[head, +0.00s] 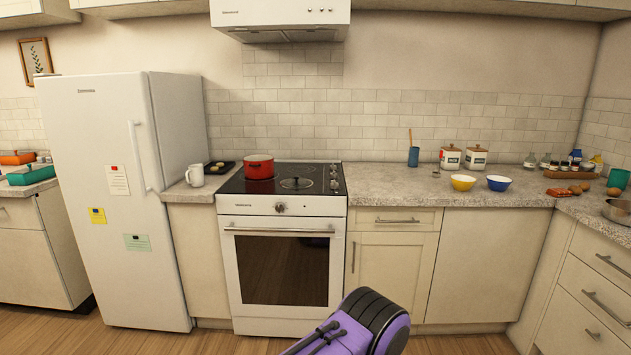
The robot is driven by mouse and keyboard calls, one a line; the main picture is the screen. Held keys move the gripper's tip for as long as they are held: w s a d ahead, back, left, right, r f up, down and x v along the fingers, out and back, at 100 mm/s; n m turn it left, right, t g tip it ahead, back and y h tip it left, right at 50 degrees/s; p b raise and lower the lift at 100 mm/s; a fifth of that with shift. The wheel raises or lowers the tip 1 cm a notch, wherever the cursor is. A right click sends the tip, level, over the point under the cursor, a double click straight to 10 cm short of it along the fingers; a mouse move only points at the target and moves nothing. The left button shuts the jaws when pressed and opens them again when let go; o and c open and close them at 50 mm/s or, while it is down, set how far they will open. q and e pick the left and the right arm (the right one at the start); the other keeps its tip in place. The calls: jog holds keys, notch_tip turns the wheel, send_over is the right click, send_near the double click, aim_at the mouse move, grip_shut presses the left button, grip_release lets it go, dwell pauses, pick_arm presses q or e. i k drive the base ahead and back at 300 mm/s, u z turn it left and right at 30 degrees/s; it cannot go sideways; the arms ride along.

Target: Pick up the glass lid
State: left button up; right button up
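What looks like the glass lid (296,183), a flat dark round disc with a small knob, lies on the black cooktop (324,184) at its front middle. It is small and hard to make out against the dark surface. A red pot (259,167) stands just to its left on the cooktop. Neither of my grippers is in view. A purple and black part of my own arm shows at the bottom middle, well below and in front of the stove.
The white oven (282,265) is closed. A mug (195,175) and dark tray (222,167) stand left of the cooktop, beside the fridge (110,200). A yellow bowl (463,182) and blue bowl (498,183) sit on the right counter. The counter just right of the cooktop is clear.

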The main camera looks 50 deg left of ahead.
aim_at(296, 183)
jog(key=u, duration=0.15)
jog(key=i, duration=1.35)
jog(key=u, duration=1)
jog(key=i, duration=0.7)
jog(key=u, duration=0.9)
